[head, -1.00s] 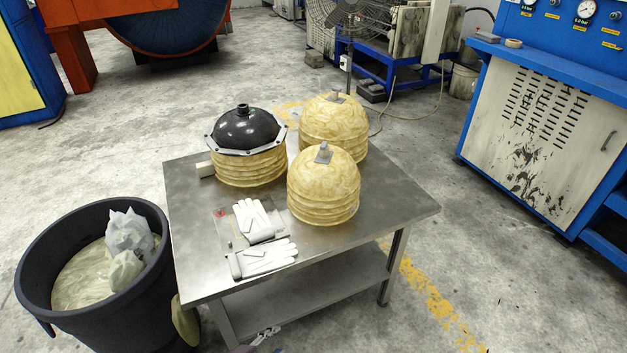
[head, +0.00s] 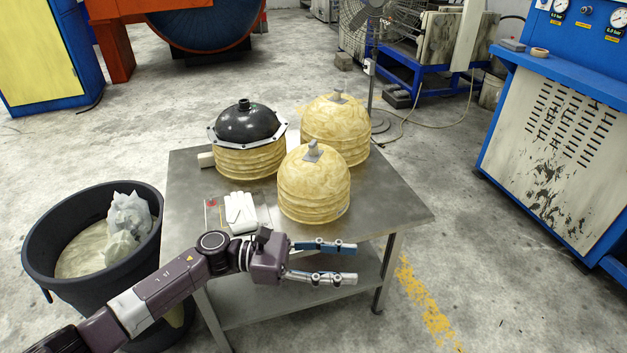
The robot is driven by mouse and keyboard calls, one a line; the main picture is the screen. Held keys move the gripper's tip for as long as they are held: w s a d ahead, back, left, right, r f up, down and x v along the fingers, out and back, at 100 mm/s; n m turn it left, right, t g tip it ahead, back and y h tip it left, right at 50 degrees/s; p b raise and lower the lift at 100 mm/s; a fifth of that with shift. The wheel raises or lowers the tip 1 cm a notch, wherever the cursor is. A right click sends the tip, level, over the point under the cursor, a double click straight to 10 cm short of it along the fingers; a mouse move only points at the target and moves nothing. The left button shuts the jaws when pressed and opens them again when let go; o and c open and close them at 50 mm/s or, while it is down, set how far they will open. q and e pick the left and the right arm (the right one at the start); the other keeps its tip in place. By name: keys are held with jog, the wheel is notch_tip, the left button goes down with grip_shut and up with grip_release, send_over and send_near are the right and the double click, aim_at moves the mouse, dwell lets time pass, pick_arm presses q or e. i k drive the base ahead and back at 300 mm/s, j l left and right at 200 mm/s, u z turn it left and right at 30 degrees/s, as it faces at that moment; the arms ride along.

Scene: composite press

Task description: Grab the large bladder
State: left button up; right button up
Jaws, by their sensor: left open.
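A black rubber dome (head: 248,122), which looks like the bladder, sits with its pale angular flange on a ribbed yellow form at the back left of the metal table (head: 395,207). Two yellow ribbed domes with grey top fittings stand beside it: one at the back right (head: 336,125) and one in front (head: 313,185). My left gripper (head: 353,262) is open and empty, pointing right. In the picture it lies over the table's front edge, below the front yellow dome and apart from the black dome. My right gripper is not in view.
A white glove (head: 240,210) lies on the table; my left arm covers the area in front of it. A dark bin (head: 50,215) with crumpled pale material stands at the left. The blue press cabinet (head: 560,150) stands at the right. The tabletop's right side is clear.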

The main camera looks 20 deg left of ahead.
aim_at(314, 182)
jog(key=i+j, duration=1.25)
